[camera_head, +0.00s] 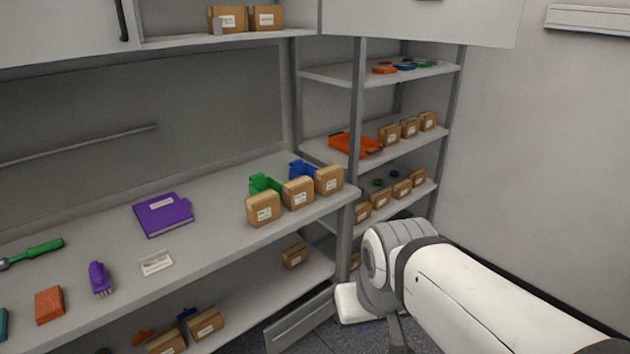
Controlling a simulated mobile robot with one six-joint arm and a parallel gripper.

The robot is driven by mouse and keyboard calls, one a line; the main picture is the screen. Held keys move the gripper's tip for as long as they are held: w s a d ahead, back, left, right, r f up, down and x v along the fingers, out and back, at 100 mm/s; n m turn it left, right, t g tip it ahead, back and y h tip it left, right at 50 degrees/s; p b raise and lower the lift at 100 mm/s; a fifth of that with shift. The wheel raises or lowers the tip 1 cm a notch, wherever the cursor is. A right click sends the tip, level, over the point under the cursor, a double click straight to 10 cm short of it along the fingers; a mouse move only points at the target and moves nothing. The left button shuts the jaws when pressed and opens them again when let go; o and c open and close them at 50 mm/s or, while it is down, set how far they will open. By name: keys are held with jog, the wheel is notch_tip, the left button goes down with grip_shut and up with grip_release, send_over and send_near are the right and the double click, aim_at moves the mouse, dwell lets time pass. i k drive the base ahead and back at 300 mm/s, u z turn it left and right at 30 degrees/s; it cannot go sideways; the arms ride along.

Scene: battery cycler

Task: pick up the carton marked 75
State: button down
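Several brown cartons with white labels are in view, but the print is too small to read, so I cannot tell which is marked 75. Three stand at the right end of the workbench: a left carton (263,208), a middle carton (298,193) and a right carton (329,180). More cartons stand on the corner rack, such as one on its middle shelf (389,135) and one on the shelf below (380,198). Others are on the upper shelf (266,18) and under the bench (205,324). My white arm reaches in from the lower right; its gripper fingers are not visible.
The workbench (215,235) also holds a purple binder (163,214), a purple connector (99,278), a white label plate (156,263), and green (262,183) and blue (302,169) parts behind the cartons. An orange tray (354,145) is on the rack. A grey post (355,120) stands at the bench end.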

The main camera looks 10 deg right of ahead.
aim_at(262, 207)
jog(key=z, duration=0.15)
jog(key=k, duration=0.4)
jog(key=u, duration=0.45)
jog(key=i, duration=1.35)
jog(key=z, duration=0.4)
jog(key=i, duration=0.6)
jog(key=z, duration=0.55)
